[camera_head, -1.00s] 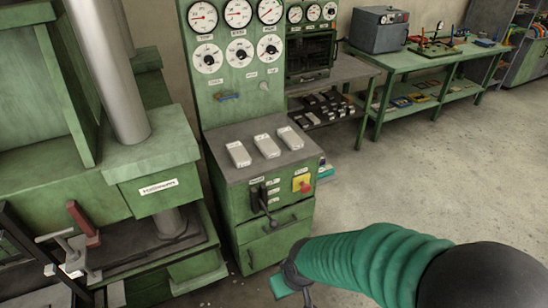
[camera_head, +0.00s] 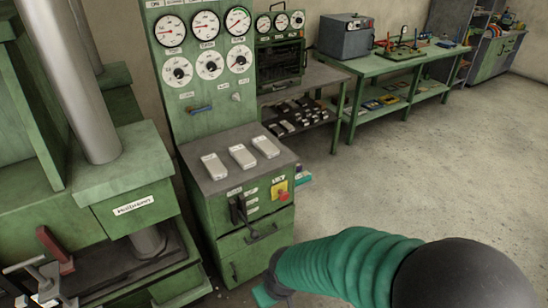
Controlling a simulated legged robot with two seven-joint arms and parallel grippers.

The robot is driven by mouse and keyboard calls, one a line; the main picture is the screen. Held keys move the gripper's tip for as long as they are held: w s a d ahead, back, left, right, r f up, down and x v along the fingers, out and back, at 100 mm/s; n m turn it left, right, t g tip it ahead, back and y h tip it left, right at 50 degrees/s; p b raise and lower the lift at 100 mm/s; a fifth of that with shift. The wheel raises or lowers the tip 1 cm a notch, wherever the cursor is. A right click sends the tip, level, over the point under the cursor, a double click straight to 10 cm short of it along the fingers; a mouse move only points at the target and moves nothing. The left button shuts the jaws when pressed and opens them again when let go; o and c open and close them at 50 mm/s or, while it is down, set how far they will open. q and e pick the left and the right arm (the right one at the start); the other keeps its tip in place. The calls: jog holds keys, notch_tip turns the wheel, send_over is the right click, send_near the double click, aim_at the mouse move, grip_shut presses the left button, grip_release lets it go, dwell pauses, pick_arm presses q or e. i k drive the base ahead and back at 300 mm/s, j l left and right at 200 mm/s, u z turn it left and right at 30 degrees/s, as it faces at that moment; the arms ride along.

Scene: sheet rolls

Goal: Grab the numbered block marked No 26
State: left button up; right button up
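Three pale grey blocks lie in a row on the flat top of the green console (camera_head: 210,228): a left block (camera_head: 215,167), a middle block (camera_head: 242,156) and a right block (camera_head: 266,146). Any numbers on them are too small to read, so I cannot tell which is No 26. My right arm, in a green ribbed sleeve, reaches in from the lower right. Its gripper (camera_head: 264,297) is at the bottom edge, below and apart from the blocks and partly cut off; its opening does not show. My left gripper is not in view.
A gauge panel (camera_head: 207,95) rises behind the blocks. The console's front has a red button (camera_head: 283,196) and a dark lever (camera_head: 240,212). A large green machine (camera_head: 128,160) stands at left. A dark shelf (camera_head: 300,120) holds small blocks. Open floor (camera_head: 400,170) lies at right.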

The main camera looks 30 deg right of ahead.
aim_at(261, 143)
jog(key=i+l+u, duration=0.25)
jog(key=l, duration=0.5)
jog(key=i+l+u, duration=0.2)
jog(key=l, duration=0.6)
jog(key=i+l+u, duration=0.25)
jog(key=l, duration=0.6)
jog(key=i+l+u, duration=0.2)
jog(key=l, duration=0.65)
jog(key=l+u, duration=0.25)
jog(key=l, duration=0.65)
